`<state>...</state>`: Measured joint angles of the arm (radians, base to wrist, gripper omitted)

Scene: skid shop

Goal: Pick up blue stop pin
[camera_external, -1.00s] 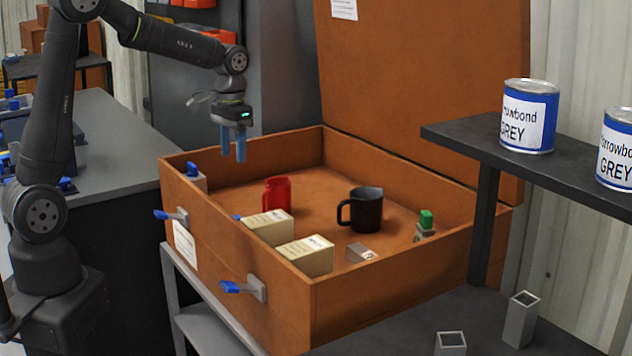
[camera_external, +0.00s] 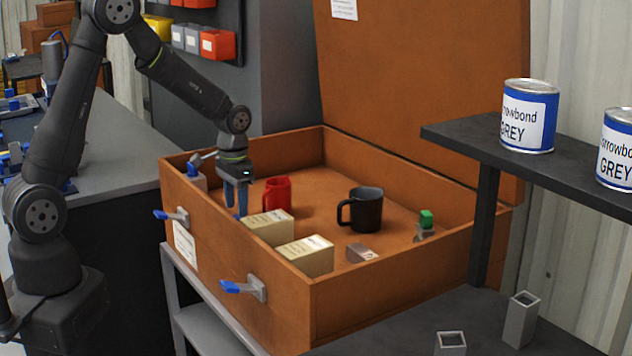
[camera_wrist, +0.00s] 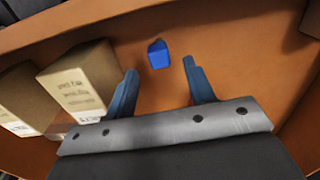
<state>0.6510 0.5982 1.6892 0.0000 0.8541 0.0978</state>
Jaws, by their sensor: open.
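The blue stop pin (camera_wrist: 158,54) lies on the brown floor of the crate in the wrist view, just beyond my fingertips and between their lines. In the external view I cannot make it out clearly; my fingers and a carton are in front of that spot. My gripper (camera_wrist: 160,80) is open and empty, with two blue fingers apart. In the external view my gripper (camera_external: 236,208) points down inside the left part of the crate, beside the red mug.
The brown crate (camera_external: 400,288) has raised walls around my gripper. Two cream cartons (camera_external: 268,228) (camera_external: 305,255) stand close by. A red mug (camera_external: 277,194), a black mug (camera_external: 367,210), a grey block (camera_external: 360,252) and a green-topped piece (camera_external: 426,219) are also inside.

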